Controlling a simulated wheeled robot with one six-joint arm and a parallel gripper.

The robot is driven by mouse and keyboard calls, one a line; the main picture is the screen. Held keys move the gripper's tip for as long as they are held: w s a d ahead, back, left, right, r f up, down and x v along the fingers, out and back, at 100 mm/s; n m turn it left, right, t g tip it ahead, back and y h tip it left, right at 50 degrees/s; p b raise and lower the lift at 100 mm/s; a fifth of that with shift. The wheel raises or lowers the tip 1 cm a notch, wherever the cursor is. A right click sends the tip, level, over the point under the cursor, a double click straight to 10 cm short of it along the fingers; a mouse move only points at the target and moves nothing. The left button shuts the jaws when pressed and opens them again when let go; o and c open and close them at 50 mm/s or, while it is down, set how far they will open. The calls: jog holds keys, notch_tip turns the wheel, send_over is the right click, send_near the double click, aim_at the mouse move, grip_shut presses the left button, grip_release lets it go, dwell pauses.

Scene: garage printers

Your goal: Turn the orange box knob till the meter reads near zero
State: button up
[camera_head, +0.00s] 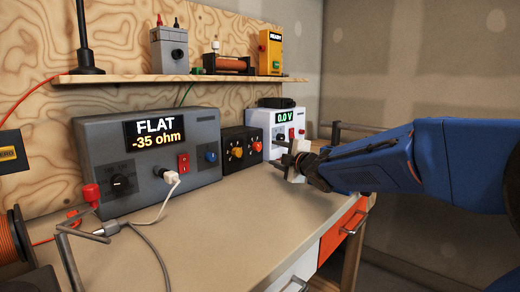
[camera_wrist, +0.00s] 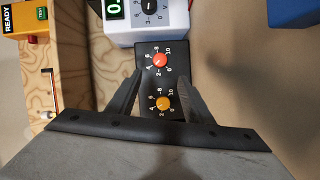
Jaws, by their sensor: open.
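The grey meter (camera_head: 150,155) stands on the bench in the head view; its display (camera_head: 157,132) reads "FLAT" and "-35 ohm". To its right is a small black box (camera_head: 230,141) with two dial knobs. The orange knob (camera_head: 237,152) is on the left in the head view and nearer my gripper's base in the wrist view (camera_wrist: 163,103). The red knob (camera_wrist: 160,60) is beside it. My gripper (camera_wrist: 160,75) is open and empty, its fingers either side of the orange knob in the wrist view, apparently still short of the box. The knob's pointer is too small to read.
A white voltage unit (camera_head: 270,122) reading 0.0 V stands right of the black box. A white plug and cable (camera_head: 171,177) come from the grey meter. A shelf (camera_head: 180,79) with devices runs above. The bench front (camera_head: 220,215) is mostly clear.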

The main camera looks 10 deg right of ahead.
aim_at(259, 147)
jog(key=x, duration=1.2)
jog(key=shift+w, duration=0.4)
jog(key=c, duration=1.1)
